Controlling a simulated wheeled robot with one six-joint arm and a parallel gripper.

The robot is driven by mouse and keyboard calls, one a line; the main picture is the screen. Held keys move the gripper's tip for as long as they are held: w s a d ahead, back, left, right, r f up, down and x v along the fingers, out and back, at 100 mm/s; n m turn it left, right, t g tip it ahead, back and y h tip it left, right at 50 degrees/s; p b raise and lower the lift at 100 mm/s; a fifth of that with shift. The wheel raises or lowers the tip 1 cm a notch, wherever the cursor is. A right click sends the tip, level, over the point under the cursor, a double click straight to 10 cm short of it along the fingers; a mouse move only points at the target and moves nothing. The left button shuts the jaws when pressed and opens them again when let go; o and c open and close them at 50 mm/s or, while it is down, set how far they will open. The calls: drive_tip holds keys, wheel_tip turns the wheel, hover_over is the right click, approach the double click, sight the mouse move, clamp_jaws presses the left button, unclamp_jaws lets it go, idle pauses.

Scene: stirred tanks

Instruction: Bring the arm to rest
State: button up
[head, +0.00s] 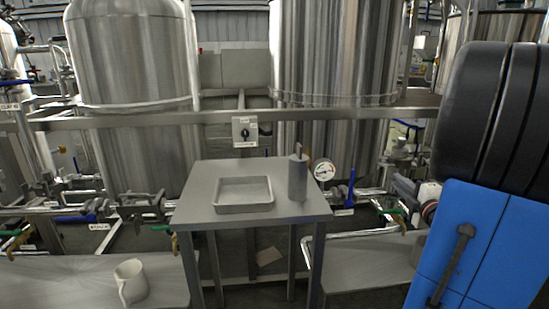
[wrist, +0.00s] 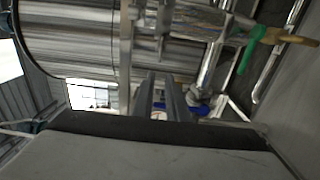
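In the wrist view, the pale body with a dark edge across the bottom appears to be part of my gripper (wrist: 163,92). Two narrow grey strips rise close together above it, likely its fingers. I cannot tell whether they touch, and I see no object held between them. The gripper does not show clearly in the head view. Pipes, a green-handled valve (wrist: 252,45) and a curved steel tank (wrist: 75,40) lie beyond it in the wrist view.
A grey table (head: 205,228) carries a shallow tray (head: 245,207) and a grey cylinder with a narrow top (head: 297,180). Steel tanks (head: 130,60), a rail, a gauge (head: 323,170) and pipework stand behind the table.

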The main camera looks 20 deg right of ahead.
drive_tip(key=a+f+m+g+h, duration=0.2)
drive_tip(key=a+m+g, duration=0.4)
drive_tip(key=a+m, duration=0.6)
drive_tip(key=s+a+f+m+g+y, duration=0.1)
drive_tip(key=s+a+f+g+y, duration=0.1)
drive_tip(key=s+a, duration=0.7)
drive_tip(key=s+a+f+m+g+y, duration=0.2)
drive_tip(key=s+a, duration=0.7)
drive_tip(key=a, duration=0.5)
drive_tip(key=f+g+y, duration=0.1)
drive_tip(key=g+y, duration=0.1)
drive_tip(key=shift+s+a+f+g, duration=0.15)
drive_tip(key=shift+a+f+g, duration=0.15)
drive_tip(key=shift+f+g, duration=0.1)
drive_tip(key=shift+o, duration=0.3)
